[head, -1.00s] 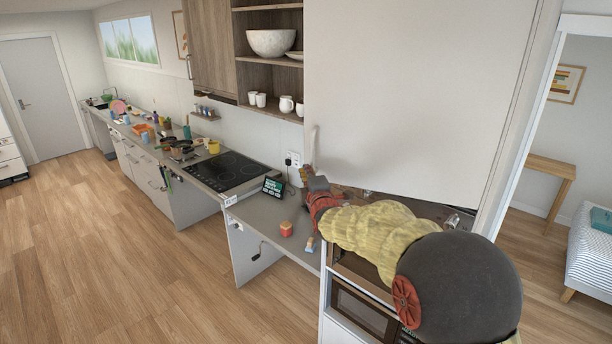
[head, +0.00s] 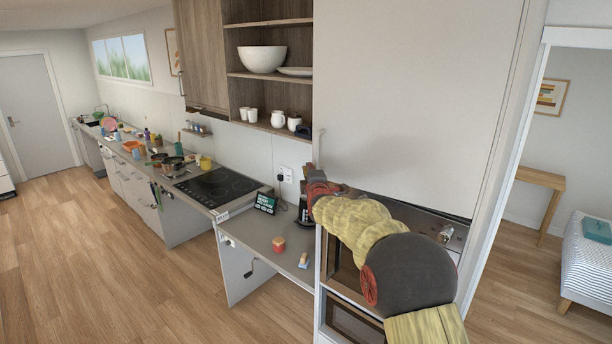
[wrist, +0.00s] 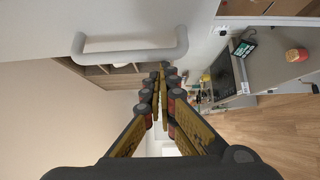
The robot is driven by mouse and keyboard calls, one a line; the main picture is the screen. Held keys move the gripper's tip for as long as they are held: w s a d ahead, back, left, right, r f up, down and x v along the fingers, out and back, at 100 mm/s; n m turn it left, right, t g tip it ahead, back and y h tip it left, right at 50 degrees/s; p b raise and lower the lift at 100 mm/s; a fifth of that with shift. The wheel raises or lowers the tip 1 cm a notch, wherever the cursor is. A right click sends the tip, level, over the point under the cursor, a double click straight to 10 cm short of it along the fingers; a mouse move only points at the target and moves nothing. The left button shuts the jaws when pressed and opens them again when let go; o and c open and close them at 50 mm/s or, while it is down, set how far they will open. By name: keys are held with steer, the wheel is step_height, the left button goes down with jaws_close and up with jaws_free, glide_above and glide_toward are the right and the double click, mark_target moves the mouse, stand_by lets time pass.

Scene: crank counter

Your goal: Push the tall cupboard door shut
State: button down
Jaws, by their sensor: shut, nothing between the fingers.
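The tall cupboard door (head: 415,90) is a large plain white panel filling the upper right of the head view. Its pale bar handle (head: 318,146) is upright near the door's lower left edge. The handle also shows close up in the wrist view (wrist: 130,50). The door stands close to the cupboard front; I cannot tell whether it is fully flush. My gripper (head: 312,172) is by the lower left of the door, just below the handle. In the wrist view my fingers (wrist: 163,68) are together and empty, beside the handle and not around it. Contact with the door is unclear.
Built-in ovens (head: 350,270) sit below the door, partly behind my arm. Open shelves (head: 268,100) adjoin the door. The wooden floor at left is clear.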

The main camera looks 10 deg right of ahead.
steer(key=w+d+b, duration=0.1)
steer(key=w+d, duration=0.4)
steer(key=w, duration=0.1)
stand_by(0.3)
steer(key=shift+d, duration=0.15)
